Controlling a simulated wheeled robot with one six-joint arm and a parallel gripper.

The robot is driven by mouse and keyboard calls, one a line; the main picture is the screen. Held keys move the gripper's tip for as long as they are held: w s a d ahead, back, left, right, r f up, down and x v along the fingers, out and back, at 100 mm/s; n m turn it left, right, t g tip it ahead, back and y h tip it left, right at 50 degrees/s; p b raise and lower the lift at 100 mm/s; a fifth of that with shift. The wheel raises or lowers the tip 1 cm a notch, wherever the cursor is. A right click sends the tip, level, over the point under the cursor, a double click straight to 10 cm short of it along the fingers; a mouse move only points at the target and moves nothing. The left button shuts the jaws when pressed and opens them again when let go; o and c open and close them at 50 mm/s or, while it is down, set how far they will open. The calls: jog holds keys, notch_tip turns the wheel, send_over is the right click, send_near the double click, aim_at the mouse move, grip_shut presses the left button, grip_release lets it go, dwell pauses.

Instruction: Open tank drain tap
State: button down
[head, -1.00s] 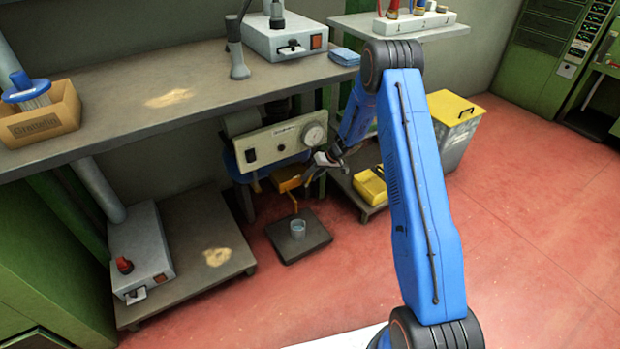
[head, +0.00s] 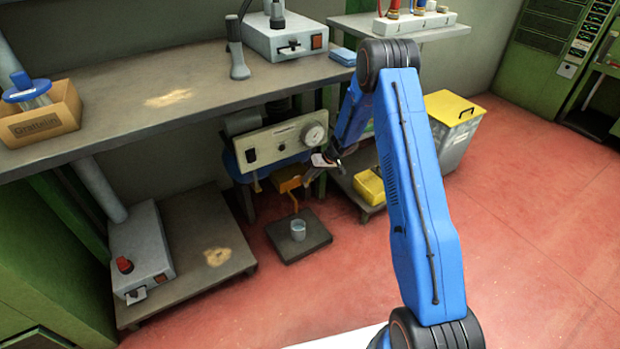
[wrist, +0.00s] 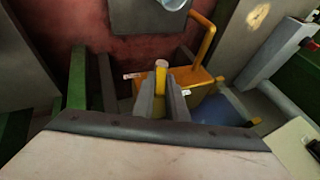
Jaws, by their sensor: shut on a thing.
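The tank drain tap (head: 288,184) is an orange block under the front of the tank unit, with a thin orange spout bending down. In the wrist view its orange pipe (wrist: 207,40) rises at the right of the yellow-orange body (wrist: 205,75). My gripper (head: 307,177) is at the right side of the tap. In the wrist view its two grey fingers (wrist: 162,90) are closed around a yellow tap handle (wrist: 161,76) with a pale tip. The lower part of the handle is hidden by the fingers.
A small cup (head: 298,229) stands on a dark plate (head: 283,248) on the floor below the spout. The tank unit's panel (head: 262,147) with a gauge is above. A low shelf with a yellow box (head: 369,186) stands to the right. Open red floor lies in front.

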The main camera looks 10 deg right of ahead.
jog(key=shift+s+a+r+h, duration=0.15)
jog(key=shift+a+h, duration=0.35)
jog(key=shift+h, duration=0.3)
jog(key=shift+a+n+t+h, duration=0.15)
jog(key=shift+n+t+h, duration=0.25)
jog(key=shift+h, duration=0.4)
jog(key=shift+s+a+t+h, duration=0.2)
jog(key=shift+t+h, duration=0.1)
jog(key=shift+h, duration=0.4)
jog(key=c, duration=1.8)
grip_release()
jog(key=shift+o, duration=0.2)
jog(key=shift+r, duration=0.1)
jog(key=v, duration=1.7)
jog(key=shift+r, duration=0.1)
